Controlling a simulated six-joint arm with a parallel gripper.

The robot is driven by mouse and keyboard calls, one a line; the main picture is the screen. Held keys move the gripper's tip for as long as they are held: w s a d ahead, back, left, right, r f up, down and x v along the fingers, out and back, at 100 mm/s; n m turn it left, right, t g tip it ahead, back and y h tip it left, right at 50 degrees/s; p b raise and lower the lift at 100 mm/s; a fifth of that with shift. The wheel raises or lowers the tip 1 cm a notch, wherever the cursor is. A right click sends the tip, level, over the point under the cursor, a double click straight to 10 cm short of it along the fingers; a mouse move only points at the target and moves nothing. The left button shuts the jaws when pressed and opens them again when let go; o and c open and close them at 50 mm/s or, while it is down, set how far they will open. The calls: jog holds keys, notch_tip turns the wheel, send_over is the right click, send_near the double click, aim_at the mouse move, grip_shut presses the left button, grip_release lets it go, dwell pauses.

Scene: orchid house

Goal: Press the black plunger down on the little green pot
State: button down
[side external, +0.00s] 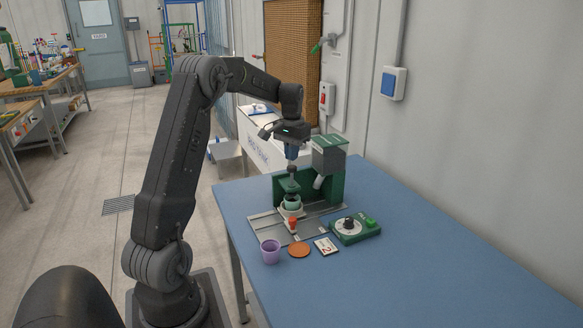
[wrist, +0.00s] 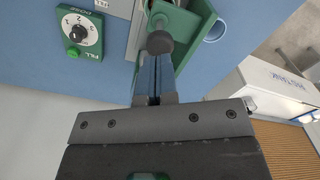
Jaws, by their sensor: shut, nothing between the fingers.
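My gripper (side external: 291,158) is shut and empty, pointing down over the green station. Its fingertips are just above the black plunger knob (side external: 292,169); I cannot tell if they touch. In the wrist view the dark round knob (wrist: 159,42) is at the fingertips (wrist: 154,60). Below the knob, in the side view, a green disc (side external: 288,186) is above the little green pot (side external: 292,203). The pot stands upright on a pale holder on the grey rail plate (side external: 262,228). In the wrist view the pot is hidden or too unclear to tell.
A green and grey dispenser box (side external: 328,153) stands close right of the gripper. In front are a lilac cup (side external: 270,251), an orange disc (side external: 299,250), a card marked 2 (side external: 326,246) and a green dial box (side external: 355,229). The blue table (side external: 440,270) is clear at right.

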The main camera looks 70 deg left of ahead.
aim_at(292, 166)
jog(key=shift+f, duration=0.4)
jog(key=shift+f, duration=2.8)
jog(key=shift+r, duration=5.05)
